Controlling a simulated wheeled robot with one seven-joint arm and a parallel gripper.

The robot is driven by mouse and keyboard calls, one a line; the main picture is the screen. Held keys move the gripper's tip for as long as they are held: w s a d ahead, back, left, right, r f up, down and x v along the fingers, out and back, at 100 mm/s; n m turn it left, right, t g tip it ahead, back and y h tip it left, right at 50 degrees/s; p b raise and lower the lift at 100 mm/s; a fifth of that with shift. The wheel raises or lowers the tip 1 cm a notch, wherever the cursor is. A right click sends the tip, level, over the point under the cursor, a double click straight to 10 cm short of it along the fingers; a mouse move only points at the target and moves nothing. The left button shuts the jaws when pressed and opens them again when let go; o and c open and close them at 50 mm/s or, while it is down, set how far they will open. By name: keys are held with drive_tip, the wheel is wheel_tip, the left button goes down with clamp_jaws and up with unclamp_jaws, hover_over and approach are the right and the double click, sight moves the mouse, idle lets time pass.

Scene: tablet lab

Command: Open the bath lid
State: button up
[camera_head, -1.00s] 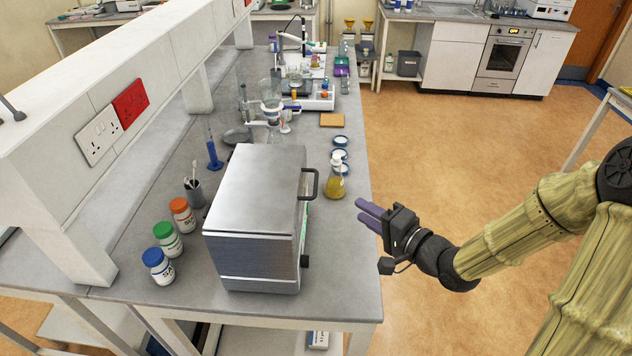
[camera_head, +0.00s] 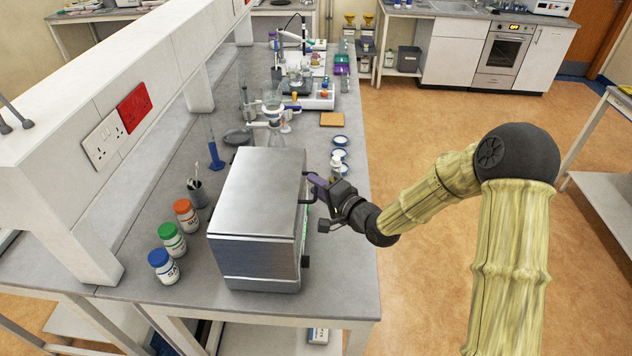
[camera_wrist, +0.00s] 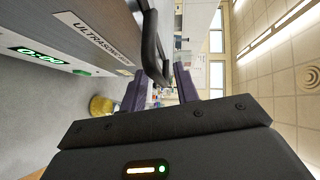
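The bath is a brushed-metal box (camera_head: 255,262) on the bench, and its lid (camera_head: 262,185) lies flat and shut on top. A dark bar handle (camera_head: 304,200) sticks out from the lid's right side. My gripper (camera_head: 314,182) is at this handle, with its purple fingers at the handle's far end. In the wrist view the fingers (camera_wrist: 160,72) stand apart, so the gripper is open. The handle (camera_wrist: 151,45) reaches down to the gap between them, nearer the left finger. I cannot tell whether they touch. The bath's front (camera_wrist: 75,40) has a green display.
Bottles with orange (camera_head: 183,206), green (camera_head: 168,230) and blue (camera_head: 158,258) caps stand left of the bath. Floor right of the bench is clear.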

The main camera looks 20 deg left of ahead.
drive_tip(key=shift+w+a+f, duration=0.1)
drive_tip(key=shift+w+a, duration=0.05)
drive_tip(key=shift+a, duration=0.15)
clamp_jaws()
